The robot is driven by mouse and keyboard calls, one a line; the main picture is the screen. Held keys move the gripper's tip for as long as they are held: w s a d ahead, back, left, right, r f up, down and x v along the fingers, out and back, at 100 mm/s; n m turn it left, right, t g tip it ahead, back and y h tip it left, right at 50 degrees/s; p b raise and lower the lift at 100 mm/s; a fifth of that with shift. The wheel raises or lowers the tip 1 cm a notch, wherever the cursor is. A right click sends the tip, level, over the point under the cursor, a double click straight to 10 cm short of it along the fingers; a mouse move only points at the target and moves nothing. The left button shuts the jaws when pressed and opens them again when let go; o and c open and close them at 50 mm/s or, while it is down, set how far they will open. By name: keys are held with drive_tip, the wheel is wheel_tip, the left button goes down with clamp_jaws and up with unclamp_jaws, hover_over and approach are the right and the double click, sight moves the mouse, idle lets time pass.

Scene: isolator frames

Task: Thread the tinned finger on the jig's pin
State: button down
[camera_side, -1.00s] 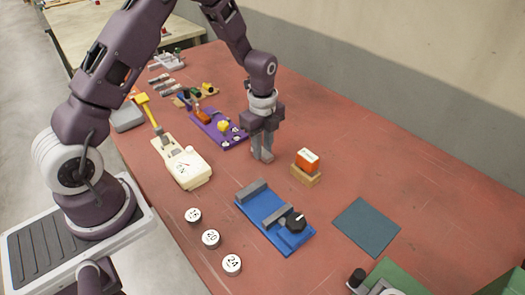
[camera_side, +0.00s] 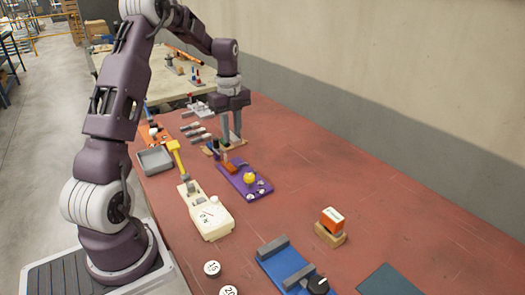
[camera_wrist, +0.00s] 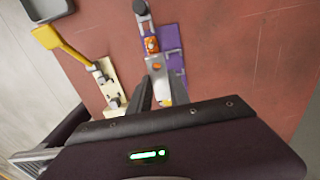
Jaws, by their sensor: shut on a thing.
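My gripper (camera_side: 231,139) points down at the far end of the table, by the wooden board (camera_side: 207,152) and the far end of the purple board (camera_side: 246,181). In the wrist view my gripper (camera_wrist: 156,80) is shut on a flat grey piece that looks like the tinned finger (camera_wrist: 157,65). In the side view the held piece is too small to make out. The purple board (camera_wrist: 173,66) shows beyond the fingertips, with an orange block and a dark round-topped post in line with the held piece. I cannot make out which part is the jig's pin.
A cream device (camera_side: 206,212) with a yellow handle (camera_side: 177,157) and a grey tray (camera_side: 155,160) stand to the left. Several grey pieces (camera_side: 197,133) lie beyond. A blue fixture (camera_side: 287,262) and an orange box (camera_side: 332,217) are nearer.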

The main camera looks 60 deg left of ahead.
drive_tip(key=shift+s+a+r, duration=0.1)
drive_tip(key=shift+s+a, duration=0.15)
drive_tip(key=shift+a, duration=0.25)
drive_tip(key=shift+s+a+r, duration=0.1)
drive_tip(key=shift+s+a, duration=0.15)
drive_tip(key=shift+a, duration=0.2)
hover_over(229, 166)
drive_tip(key=shift+a+f, duration=0.1)
drive_tip(key=shift+f, duration=2.85)
drive_tip(key=shift+f, duration=2.1)
drive_tip(key=c, duration=1.1)
unclamp_jaws()
wheel_tip(229, 166, up, 7)
